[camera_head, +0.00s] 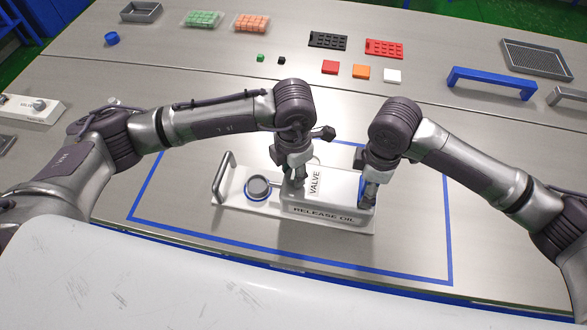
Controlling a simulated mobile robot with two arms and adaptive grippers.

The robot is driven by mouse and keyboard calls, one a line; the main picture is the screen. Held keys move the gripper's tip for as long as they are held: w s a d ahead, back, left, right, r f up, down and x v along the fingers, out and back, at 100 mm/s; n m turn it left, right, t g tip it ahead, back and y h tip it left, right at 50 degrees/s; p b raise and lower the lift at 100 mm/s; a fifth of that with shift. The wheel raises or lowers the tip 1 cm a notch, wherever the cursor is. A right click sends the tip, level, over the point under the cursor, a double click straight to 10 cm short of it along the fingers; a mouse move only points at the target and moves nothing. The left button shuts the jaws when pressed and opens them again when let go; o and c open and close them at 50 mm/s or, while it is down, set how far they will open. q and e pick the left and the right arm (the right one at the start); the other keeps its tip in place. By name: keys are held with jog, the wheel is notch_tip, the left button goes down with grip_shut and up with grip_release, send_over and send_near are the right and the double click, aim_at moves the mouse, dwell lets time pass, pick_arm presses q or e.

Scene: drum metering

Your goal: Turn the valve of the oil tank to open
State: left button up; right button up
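The oil tank is a white box (330,212) marked "VALVE" on top and "RELEASE OIL" on the front. It sits on a white base plate (238,205) inside a blue taped rectangle. My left gripper (294,184) points down at the left part of the box's top, beside the "VALVE" label. My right gripper (370,196) points down at the right end of the box. The valve itself is not clearly visible; the grippers cover parts of the box top. The fingers are too small and overlapped to show whether either gripper is open or shut.
A round dark dish with a blue ring (258,188) and a metal handle (223,177) are on the plate's left. Red, orange and white squares (361,72), trays and a blue bracket (492,83) lie farther back. Another valve box (32,107) is far left.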

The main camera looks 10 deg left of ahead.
pick_arm(q)
jog(key=o, duration=0.5)
jog(key=shift+c, duration=0.2)
notch_tip(320, 180, up, 12)
dwell(0.4)
pick_arm(e)
jog(key=o, duration=1.9)
jog(key=shift+c, duration=0.2)
jog(key=shift+r, duration=0.1)
